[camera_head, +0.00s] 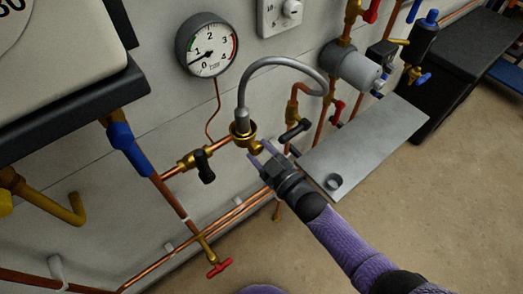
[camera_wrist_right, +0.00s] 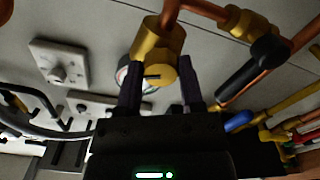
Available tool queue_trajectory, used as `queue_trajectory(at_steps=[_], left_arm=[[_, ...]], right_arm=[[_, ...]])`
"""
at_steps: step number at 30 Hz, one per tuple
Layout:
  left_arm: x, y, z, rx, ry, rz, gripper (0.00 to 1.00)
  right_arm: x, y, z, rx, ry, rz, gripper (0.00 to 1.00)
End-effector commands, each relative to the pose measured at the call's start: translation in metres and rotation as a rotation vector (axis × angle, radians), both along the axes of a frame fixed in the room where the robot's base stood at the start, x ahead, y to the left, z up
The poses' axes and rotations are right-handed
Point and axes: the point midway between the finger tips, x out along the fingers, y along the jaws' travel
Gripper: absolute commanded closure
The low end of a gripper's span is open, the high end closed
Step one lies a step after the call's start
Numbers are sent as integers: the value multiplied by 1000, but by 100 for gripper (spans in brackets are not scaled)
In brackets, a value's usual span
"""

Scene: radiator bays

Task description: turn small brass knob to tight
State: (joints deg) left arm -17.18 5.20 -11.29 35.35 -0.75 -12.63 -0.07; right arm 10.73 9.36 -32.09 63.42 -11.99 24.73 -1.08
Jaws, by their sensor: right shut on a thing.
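The small brass knob (camera_head: 256,147) sits on the brass fitting (camera_head: 240,130) below the pressure gauge, at the foot of the grey hose. My right gripper (camera_head: 260,153) reaches it from the lower right, with its fingers either side of it. The gripper is shut on the knob. The fingers partly hide the knob in the head view. My left gripper is not in view.
The grey hose (camera_head: 285,61) arches close above. Black-handled valves (camera_head: 205,167) and (camera_head: 294,131) flank the fitting. The pressure gauge (camera_head: 207,45) reads about 1. A grey shelf (camera_head: 370,145) stands to the right, beside my arm. Copper pipes run along the wall; the floor is clear.

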Motion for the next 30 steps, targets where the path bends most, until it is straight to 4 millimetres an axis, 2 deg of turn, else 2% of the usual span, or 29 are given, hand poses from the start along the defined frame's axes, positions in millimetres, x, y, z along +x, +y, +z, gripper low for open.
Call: queue_trajectory(at_steps=[15, 30], left_arm=[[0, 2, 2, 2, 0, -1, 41], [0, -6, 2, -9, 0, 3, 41]], right_arm=[[-1, 1, -2, 289, 215, -1, 100], [-1, 1, -2, 366, 270, 0, 100]])
